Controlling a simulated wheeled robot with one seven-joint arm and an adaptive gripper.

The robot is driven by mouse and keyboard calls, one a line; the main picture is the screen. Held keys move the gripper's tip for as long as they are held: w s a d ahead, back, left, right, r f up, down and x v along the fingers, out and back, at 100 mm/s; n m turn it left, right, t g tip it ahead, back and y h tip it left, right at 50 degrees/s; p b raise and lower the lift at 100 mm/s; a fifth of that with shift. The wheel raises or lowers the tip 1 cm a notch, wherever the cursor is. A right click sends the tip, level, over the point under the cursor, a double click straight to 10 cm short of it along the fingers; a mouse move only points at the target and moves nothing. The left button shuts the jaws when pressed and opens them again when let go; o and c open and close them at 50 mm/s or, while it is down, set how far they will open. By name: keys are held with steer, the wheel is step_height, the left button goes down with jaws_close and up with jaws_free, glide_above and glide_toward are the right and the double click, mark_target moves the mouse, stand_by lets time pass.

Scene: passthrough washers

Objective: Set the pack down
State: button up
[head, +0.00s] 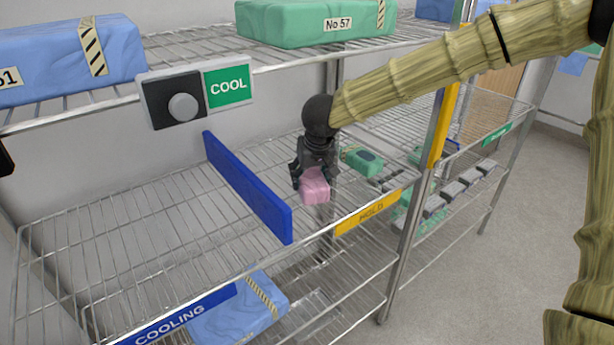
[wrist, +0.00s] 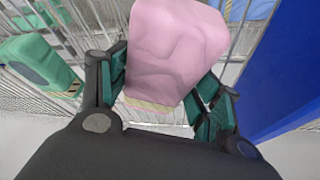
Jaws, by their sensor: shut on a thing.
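The pink pack (head: 314,186) is held in my gripper (head: 313,180) over the wire shelf, on the part marked HOLD, to the right of the blue divider (head: 248,188). In the wrist view the pink pack (wrist: 172,50) sits between the two green-padded fingers of my gripper (wrist: 165,95), which are shut on it. The pack looks slightly tilted in that view. The head view does not clearly show whether its underside touches the wires.
A green pack (head: 363,160) lies on the shelf right of my gripper. The yellow HOLD label (head: 374,211) marks the front edge. The COOLING side (head: 110,235) left of the divider is bare. A shelf with large packs (head: 318,24) hangs above, and a blue pack (head: 238,309) lies below.

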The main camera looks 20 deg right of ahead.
mark_target(307, 179)
steer(key=shift+w, duration=1.8)
steer(key=shift+w+d+f+p, duration=0.15)
steer(key=shift+f+p, duration=0.2)
steer(key=shift+f, duration=1.35)
steer(key=shift+f, duration=0.1)
steer(key=o, duration=1.2)
steer(key=v, duration=0.5)
steer(key=s, duration=0.4)
steer(key=s+b, duration=0.1)
steer(key=s, duration=0.7)
steer(key=shift+a+b, duration=0.25)
steer(key=shift+b, duration=0.15)
